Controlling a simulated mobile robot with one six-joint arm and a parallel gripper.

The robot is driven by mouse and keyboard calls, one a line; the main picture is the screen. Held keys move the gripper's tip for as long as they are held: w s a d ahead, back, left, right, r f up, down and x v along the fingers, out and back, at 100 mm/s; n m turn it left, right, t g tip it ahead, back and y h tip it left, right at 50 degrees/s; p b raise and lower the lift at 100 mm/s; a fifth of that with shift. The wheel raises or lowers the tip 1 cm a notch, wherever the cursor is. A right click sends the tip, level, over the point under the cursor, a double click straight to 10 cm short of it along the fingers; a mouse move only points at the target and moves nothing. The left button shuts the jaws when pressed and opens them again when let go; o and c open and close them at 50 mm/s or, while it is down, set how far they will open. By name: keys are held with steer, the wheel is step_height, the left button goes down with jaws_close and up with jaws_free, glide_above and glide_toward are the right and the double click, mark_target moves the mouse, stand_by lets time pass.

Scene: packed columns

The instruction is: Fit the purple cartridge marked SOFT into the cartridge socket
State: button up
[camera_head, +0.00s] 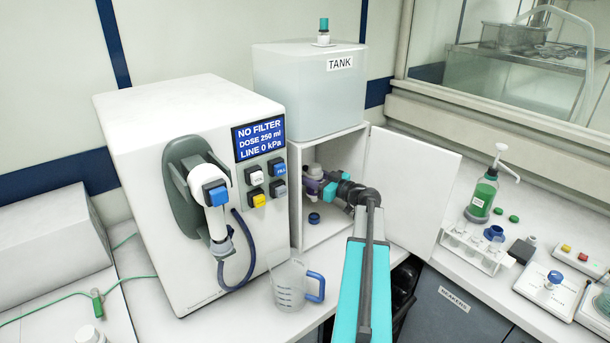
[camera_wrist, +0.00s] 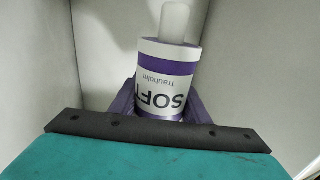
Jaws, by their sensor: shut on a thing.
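The purple cartridge (camera_wrist: 165,82), with a white label reading SOFT and a pale spigot at one end, fills the middle of the wrist view. In the head view the cartridge (camera_head: 313,186) is small and partly hidden inside the open cabinet under the tank. My gripper (camera_head: 329,190) reaches into the cabinet from the right and is shut on the cartridge. A whitish fitting (camera_head: 314,171) shows just above the purple part; I cannot tell whether it is the socket or the cartridge's end, nor whether the cartridge is seated.
The cabinet door (camera_head: 412,180) stands open to the right. A blue cap-like piece (camera_head: 314,218) lies on the cabinet floor. The white machine (camera_head: 150,130) at left has a screen (camera_head: 258,138) reading NO FILTER. A jug (camera_head: 288,286) stands in front of the cabinet. The tank (camera_head: 300,85) sits on top.

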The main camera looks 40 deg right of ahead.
steer(key=shift+p, duration=0.4)
steer(key=shift+s+f+b, duration=0.1)
steer(key=shift+f+b, duration=0.8)
steer(key=shift+f, duration=1.95)
steer(key=shift+p, duration=1.1)
steer(key=shift+f+b, duration=0.4)
steer(key=shift+f, duration=1.35)
stand_by(0.9)
steer(key=o, duration=1.3)
